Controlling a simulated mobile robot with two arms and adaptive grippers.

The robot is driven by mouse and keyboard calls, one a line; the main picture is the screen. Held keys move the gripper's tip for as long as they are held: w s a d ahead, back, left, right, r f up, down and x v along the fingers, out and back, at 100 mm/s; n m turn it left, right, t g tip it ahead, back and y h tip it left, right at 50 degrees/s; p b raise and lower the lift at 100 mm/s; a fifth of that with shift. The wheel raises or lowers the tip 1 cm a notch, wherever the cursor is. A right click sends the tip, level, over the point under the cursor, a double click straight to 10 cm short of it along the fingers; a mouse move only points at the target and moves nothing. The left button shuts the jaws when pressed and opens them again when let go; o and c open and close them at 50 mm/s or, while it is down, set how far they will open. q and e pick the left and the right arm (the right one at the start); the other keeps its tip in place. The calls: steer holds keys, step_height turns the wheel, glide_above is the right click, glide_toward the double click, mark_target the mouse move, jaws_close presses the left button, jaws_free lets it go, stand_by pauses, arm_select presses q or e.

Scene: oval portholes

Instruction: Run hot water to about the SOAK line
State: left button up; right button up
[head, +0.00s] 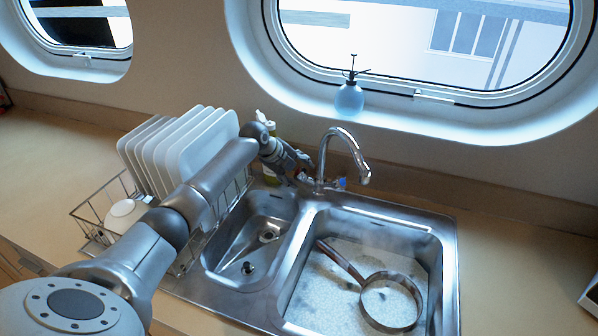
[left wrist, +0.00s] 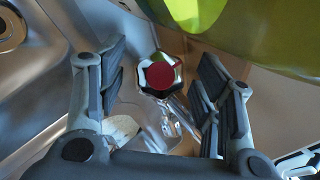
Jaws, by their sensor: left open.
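The chrome faucet (head: 325,160) stands behind the double sink, its spout over the right basin (head: 433,262). No stream shows under it. That basin holds cloudy, sudsy water (head: 330,290) with a pan (head: 391,300) in it. A SOAK line cannot be made out. My left gripper (head: 297,168) is at the faucet's left side. In the left wrist view, the hot knob (left wrist: 160,76) with a red cap sits between the open fingers of my left gripper (left wrist: 163,70), with gaps on both sides. The blue-marked cold knob (head: 341,184) is right of the faucet. My right gripper is not visible.
A green bottle (left wrist: 270,30) is close beside the left gripper; my arm partly hides it in the head view. A dish rack (head: 85,212) with white plates (head: 180,150) stands left of the sink. A spray bottle (head: 349,100) sits on the sill. The right counter (head: 510,260) is mostly clear.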

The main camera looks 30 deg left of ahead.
arm_select(q)
steer(key=shift+w+d+f, duration=0.15)
steer(key=shift+w+f, duration=0.1)
steer(key=shift+f, duration=0.1)
steer(key=shift+w+f, duration=0.1)
steer(key=shift+f, duration=0.1)
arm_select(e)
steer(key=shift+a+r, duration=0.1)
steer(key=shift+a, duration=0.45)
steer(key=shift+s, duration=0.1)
arm_select(q)
steer(key=c, duration=1)
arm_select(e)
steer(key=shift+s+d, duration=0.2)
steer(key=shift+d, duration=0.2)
